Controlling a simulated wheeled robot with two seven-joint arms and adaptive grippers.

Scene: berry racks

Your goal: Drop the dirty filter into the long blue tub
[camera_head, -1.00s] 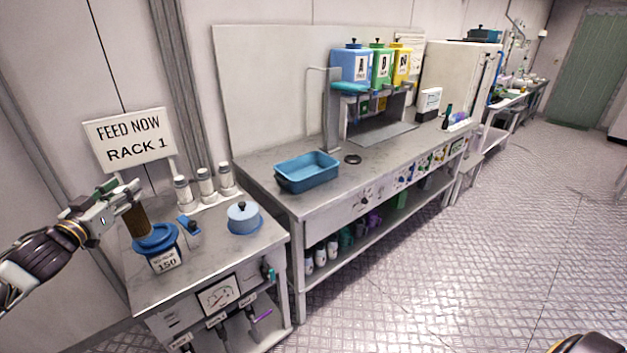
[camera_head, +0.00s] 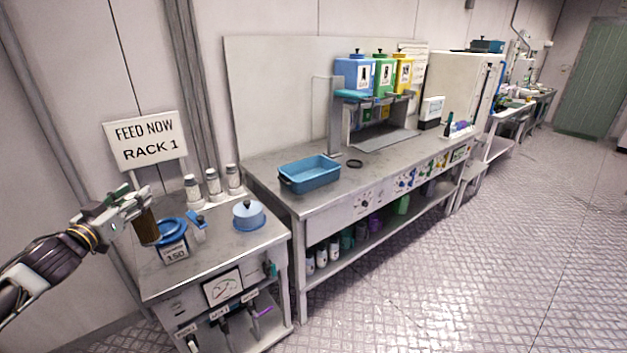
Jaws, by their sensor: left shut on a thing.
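My left gripper (camera_head: 138,203) is shut on a brown cylindrical filter (camera_head: 146,227). It holds the filter upright at the left of the low bench, just left of a blue-rimmed housing (camera_head: 173,240) labelled 150. The filter's lower end overlaps the housing's left edge in the picture; I cannot tell whether they touch. The long blue tub (camera_head: 309,174) sits on the longer steel bench, to the right and farther back. Its visible inside looks empty. My right gripper is not in view.
A blue lidded pot (camera_head: 248,215), a small blue-topped item (camera_head: 197,226) and several white-capped bottles (camera_head: 213,184) stand on the low bench. A black ring (camera_head: 354,163) lies right of the tub. Blue, green and yellow dispensers (camera_head: 383,75) stand behind.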

